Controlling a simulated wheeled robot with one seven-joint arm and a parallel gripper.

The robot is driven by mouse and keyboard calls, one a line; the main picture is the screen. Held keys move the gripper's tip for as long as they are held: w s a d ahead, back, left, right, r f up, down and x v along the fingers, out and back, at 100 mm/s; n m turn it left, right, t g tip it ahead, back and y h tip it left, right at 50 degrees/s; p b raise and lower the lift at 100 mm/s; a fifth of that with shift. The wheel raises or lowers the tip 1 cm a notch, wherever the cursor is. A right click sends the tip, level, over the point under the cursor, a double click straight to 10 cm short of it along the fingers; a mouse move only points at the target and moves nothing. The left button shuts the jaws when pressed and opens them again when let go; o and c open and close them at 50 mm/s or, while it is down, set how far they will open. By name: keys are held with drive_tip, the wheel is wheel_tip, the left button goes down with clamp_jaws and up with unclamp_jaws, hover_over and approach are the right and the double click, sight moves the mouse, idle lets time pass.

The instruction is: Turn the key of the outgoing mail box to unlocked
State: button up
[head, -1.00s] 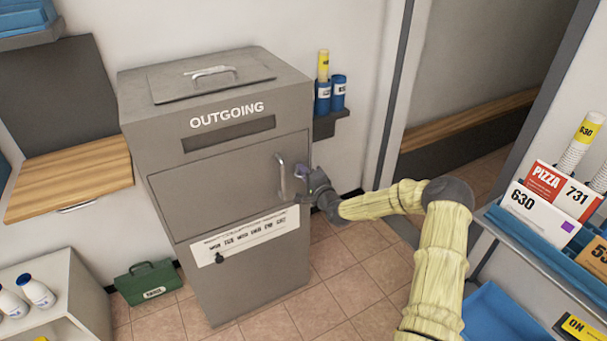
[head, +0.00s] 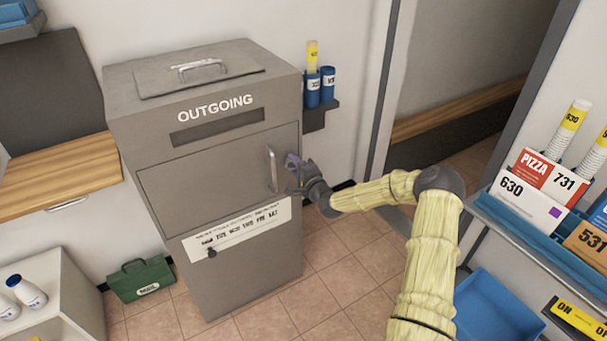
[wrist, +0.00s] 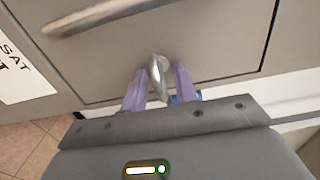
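The grey outgoing mail box (head: 160,105) stands left of centre in the head view, its front door (head: 215,180) closed. A vertical bar handle (head: 272,168) is near the door's right edge. My gripper (head: 293,161) is at that edge, just right of the handle, with its purple fingers against the box front. In the wrist view a silver metal key (wrist: 158,68) sticks out of the door between my two purple fingers (wrist: 161,72). Narrow gaps show on both sides of it, so the fingers look open around the key. The gripper hides the key in the head view.
A shelf with blue cups (head: 320,88) is on the wall right of the box. A green case (head: 140,280) lies on the floor to its left. Parcels in a blue rack (head: 505,225) stand at the right. Tiled floor is clear before the box.

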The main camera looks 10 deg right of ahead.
drive_tip(key=v, duration=1.7)
drive_tip(key=shift+p, duration=0.45)
drive_tip(key=shift+s, duration=0.1)
